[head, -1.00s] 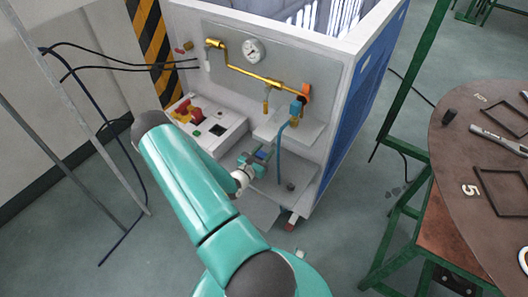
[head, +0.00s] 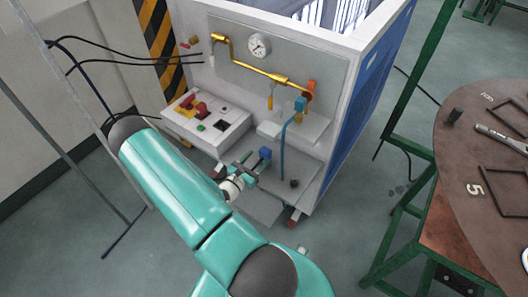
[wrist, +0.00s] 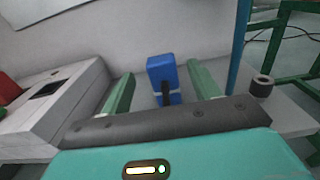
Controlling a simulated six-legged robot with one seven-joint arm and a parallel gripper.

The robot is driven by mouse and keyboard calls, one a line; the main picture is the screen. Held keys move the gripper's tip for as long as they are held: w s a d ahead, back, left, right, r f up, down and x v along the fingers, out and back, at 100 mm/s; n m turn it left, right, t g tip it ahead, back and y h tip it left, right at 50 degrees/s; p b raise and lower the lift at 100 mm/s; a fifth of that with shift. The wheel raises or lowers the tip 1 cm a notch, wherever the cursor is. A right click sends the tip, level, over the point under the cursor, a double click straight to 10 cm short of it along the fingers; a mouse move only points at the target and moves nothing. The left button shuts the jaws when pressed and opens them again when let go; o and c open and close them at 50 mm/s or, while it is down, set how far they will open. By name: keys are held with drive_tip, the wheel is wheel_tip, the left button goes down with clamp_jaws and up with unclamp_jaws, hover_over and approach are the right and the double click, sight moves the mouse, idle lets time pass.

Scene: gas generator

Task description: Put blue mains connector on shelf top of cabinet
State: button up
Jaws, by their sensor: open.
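The blue mains connector (head: 265,153) stands at the cabinet's lower shelf (head: 296,167), left of the blue hose. In the wrist view the connector (wrist: 162,72) is upright, blue with a black part on its near side. My gripper (head: 247,165) is open just in front of it. In the wrist view its two green fingers (wrist: 163,82) are apart, with the connector seen between and beyond their tips, and no finger visibly touching it. The connector's base is partly hidden, so I cannot tell exactly how it rests.
A control box (head: 207,122) with red and yellow switches stands left of the shelf. The blue hose (head: 284,150) hangs to the right, near a small dark cylinder (head: 294,183). A round table (head: 478,215) stands at the far right. Floor between them is clear.

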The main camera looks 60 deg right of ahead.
drive_tip(key=w+a+r+m+g+y, duration=0.2)
drive_tip(key=w+a+r+m+y, duration=0.15)
drive_tip(key=a+r+m, duration=0.4)
drive_tip(key=w+a+r+m+g+y, duration=0.2)
drive_tip(key=a+r+m+y, duration=0.25)
drive_tip(key=a+r, duration=0.55)
drive_tip(key=s+a+r+m+t+y, duration=0.2)
drive_tip(key=a+r+t+y, duration=0.7)
drive_tip(key=a+r, duration=1.3)
drive_tip(key=a+m+t, duration=0.2)
drive_tip(key=t, duration=0.1)
drive_tip(key=shift+s+a+y, duration=0.2)
drive_tip(key=shift+y, duration=0.2)
drive_tip(key=shift+r, duration=0.1)
